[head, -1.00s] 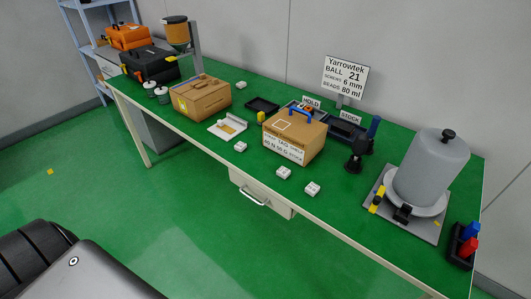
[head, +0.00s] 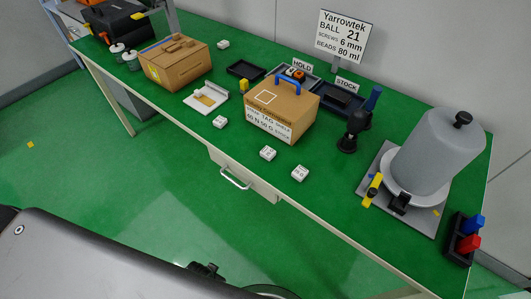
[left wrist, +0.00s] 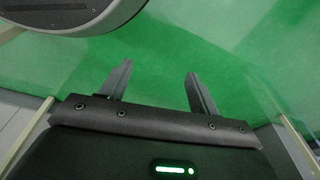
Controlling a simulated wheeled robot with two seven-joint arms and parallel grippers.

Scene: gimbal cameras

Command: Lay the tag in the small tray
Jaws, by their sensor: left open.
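A small black tray (head: 246,69) lies on the green workbench, behind the labelled cardboard box. I cannot pick out the tag for certain. A white plate with a tan piece (head: 207,98) lies left of that box, and a small yellow piece (head: 243,86) stands by the box's back left corner. My left gripper (left wrist: 160,82) is open and empty in the left wrist view, over a plain green surface. A dark part of mine shows at the bottom of the head view, far from the bench objects. My right gripper is not seen.
The labelled cardboard box (head: 282,110) has a blue handle. Another box (head: 174,62) stands left. HOLD and STOCK trays (head: 340,97) sit behind. A grey drum (head: 433,150) stands right. Small white blocks (head: 268,153) lie near the front edge. A drawer handle (head: 235,180) sticks out below.

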